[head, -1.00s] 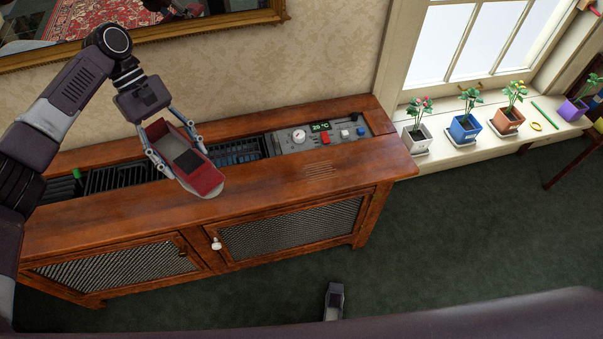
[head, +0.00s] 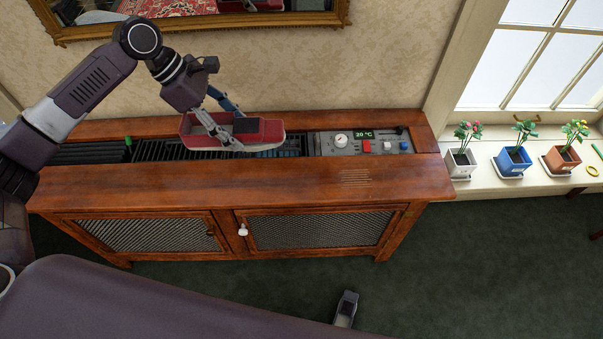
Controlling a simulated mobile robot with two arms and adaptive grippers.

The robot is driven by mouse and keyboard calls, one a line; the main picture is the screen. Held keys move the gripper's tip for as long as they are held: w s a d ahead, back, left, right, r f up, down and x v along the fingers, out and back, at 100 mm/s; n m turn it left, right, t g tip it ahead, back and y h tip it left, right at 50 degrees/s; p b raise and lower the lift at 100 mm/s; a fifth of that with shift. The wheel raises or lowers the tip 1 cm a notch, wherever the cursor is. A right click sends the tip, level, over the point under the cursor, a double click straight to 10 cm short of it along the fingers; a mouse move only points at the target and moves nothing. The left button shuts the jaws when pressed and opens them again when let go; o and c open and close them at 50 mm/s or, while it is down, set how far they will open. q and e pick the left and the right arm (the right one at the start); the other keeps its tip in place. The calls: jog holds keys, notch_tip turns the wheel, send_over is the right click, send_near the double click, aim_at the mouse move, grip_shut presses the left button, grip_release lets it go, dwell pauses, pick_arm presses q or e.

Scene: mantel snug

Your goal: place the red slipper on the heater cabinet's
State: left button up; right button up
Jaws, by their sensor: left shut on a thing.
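I cannot tell whether the sole touches the cabinet. The slipper hides part of the grille. My right gripper is not in view.
A control panel (head: 375,143) with a 20 °C display lies right of the grille. A green knob (head: 128,143) stands at the grille's left. Potted plants (head: 513,160) line the windowsill at right. A small grey object (head: 346,306) is low on the green floor. A gilt frame hangs above.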

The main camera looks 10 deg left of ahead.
pick_arm(q)
notch_tip(320, 180, down, 20)
jog(key=shift+f, duration=0.1)
dwell(0.5)
jog(key=o, duration=1.2)
jog(key=v, duration=1.2)
jog(key=shift+b, duration=0.35)
